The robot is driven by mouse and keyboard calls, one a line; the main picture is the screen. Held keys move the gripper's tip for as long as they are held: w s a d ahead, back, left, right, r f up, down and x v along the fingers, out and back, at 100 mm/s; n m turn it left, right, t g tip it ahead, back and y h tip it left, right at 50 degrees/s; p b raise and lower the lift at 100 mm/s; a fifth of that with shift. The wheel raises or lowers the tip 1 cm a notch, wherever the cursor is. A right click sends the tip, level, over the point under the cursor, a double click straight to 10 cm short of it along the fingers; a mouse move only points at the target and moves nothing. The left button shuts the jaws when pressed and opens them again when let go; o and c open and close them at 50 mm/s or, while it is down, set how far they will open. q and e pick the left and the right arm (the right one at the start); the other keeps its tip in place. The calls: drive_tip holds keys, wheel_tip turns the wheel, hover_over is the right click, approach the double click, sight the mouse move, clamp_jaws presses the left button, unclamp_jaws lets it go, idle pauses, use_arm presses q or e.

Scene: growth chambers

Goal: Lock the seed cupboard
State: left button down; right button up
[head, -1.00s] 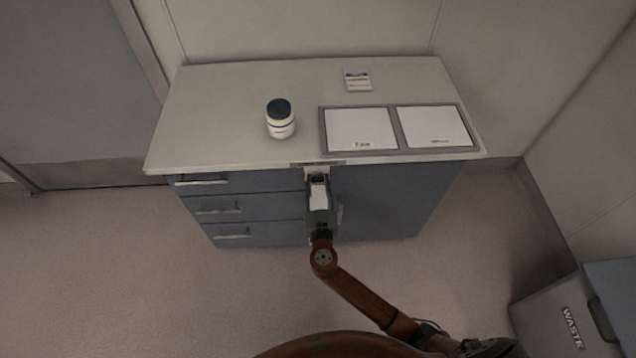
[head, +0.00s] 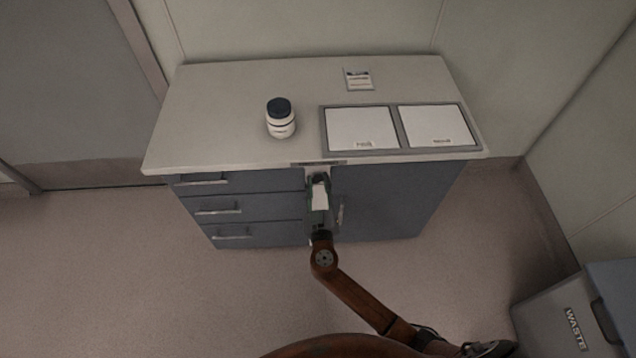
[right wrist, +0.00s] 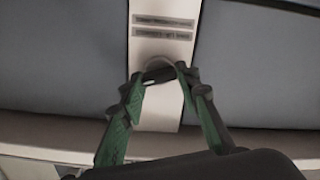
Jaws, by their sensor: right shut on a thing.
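The seed cupboard is the blue-grey door (head: 385,200) in the right part of the cabinet, and it appears closed. Its upright handle (head: 340,213) shows just right of my right gripper. A pale lock plate (right wrist: 163,50) with two dark label strips fills the middle of the right wrist view. My right gripper (head: 319,179) is at this plate, under the counter edge. In the right wrist view its green-sided fingers meet on a small dark lock knob or key, mostly hidden by the fingertips. A rounded grey edge shows behind them. My left gripper is out of view.
The countertop (head: 220,110) holds a white bottle with a dark lid (head: 280,118), a grey two-panel tray (head: 398,152) and a small card (head: 358,79). Drawers (head: 235,208) lie left of the lock. A waste bin (head: 565,320) stands at lower right.

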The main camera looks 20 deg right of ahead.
drive_tip(key=shift+n, duration=2.8)
drive_tip(key=shift+a+n+p, duration=0.1)
drive_tip(key=shift+n+p, duration=0.2)
drive_tip(key=shift+n, duration=0.6)
drive_tip(key=n, duration=0.2)
drive_tip(key=shift+n+p, duration=0.3)
drive_tip(key=shift+p, duration=0.05)
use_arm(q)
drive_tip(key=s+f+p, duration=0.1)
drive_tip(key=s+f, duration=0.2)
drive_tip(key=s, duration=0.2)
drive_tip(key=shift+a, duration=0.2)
use_arm(e)
drive_tip(key=shift+f+n, duration=0.2)
drive_tip(key=shift+n, duration=1.9)
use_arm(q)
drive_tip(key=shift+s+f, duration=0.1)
use_arm(e)
drive_tip(key=o, duration=1.2)
drive_tip(key=shift+c, duration=0.2)
